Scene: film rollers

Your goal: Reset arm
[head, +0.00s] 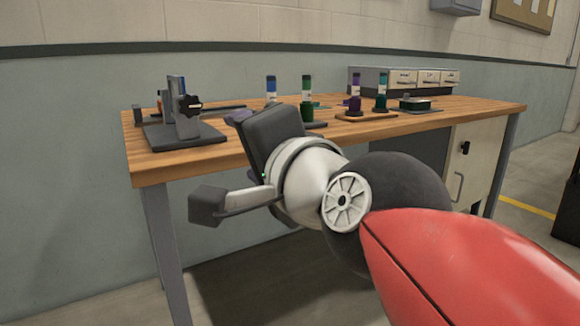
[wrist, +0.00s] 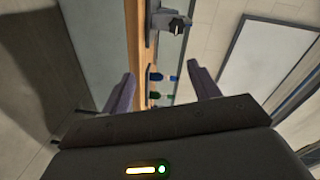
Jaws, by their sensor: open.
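My gripper (head: 240,117) is in front of the wooden workbench (head: 290,134) in the head view, its dark body covering part of the bench's front edge. In the wrist view my gripper (wrist: 163,82) shows two purple-grey fingers spread wide apart, with nothing between them. The gripper holds nothing and looks towards the bench. My arm reaches in from the lower right of the head view.
A grey fixture with a black knob (head: 188,105) stands at the bench's left. Small blue, green, purple and teal rollers stand on the bench, including a purple one (head: 354,104). A drawer unit (head: 403,78) stands at the back right. Floor in front is clear.

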